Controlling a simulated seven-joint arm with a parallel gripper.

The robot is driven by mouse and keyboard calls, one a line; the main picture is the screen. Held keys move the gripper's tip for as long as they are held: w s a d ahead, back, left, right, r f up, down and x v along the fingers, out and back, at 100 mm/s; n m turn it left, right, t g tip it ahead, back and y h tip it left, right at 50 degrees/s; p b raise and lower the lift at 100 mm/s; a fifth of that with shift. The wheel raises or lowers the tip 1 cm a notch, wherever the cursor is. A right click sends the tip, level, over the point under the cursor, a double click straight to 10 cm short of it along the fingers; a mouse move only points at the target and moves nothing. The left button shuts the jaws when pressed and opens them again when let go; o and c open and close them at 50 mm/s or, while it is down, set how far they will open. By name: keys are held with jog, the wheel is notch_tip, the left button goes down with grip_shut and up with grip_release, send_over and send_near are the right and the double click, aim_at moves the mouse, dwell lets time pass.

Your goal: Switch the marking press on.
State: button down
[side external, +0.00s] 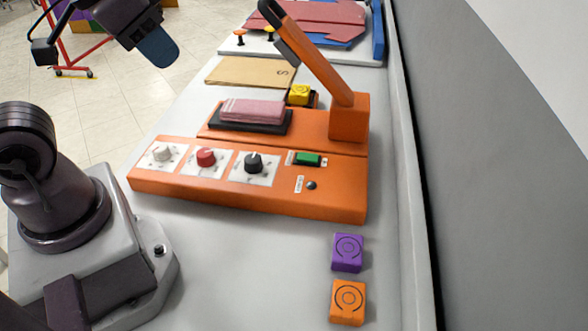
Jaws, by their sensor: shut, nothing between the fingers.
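The marking press (345,205) is orange and stands in the middle of the table, its lever arm (318,65) raised at a slant. Its front panel carries a white knob (162,154), a red knob (206,157) and a black knob (253,163). To their right is a green switch (308,160) in a dark frame, with a small dark round part (311,185) below it. Whether the switch is on cannot be told. My gripper (158,46) is at the upper left, shut and empty, well apart from the press; its blue tip shows.
Pink folded cloth (253,110) lies on the press's black pad (245,126). A yellow block (300,95) sits behind it. Purple (347,252) and orange (348,302) blocks stand in front. A brown envelope (248,72) lies behind. A grey wall (490,180) borders the right.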

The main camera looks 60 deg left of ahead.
jog(key=m+g, duration=0.6)
jog(key=m, duration=0.2)
send_over(297, 156)
notch_tip(297, 156, down, 15)
jog(key=shift+w+m, duration=0.1)
jog(key=shift+m, duration=0.4)
notch_tip(297, 156, down, 14)
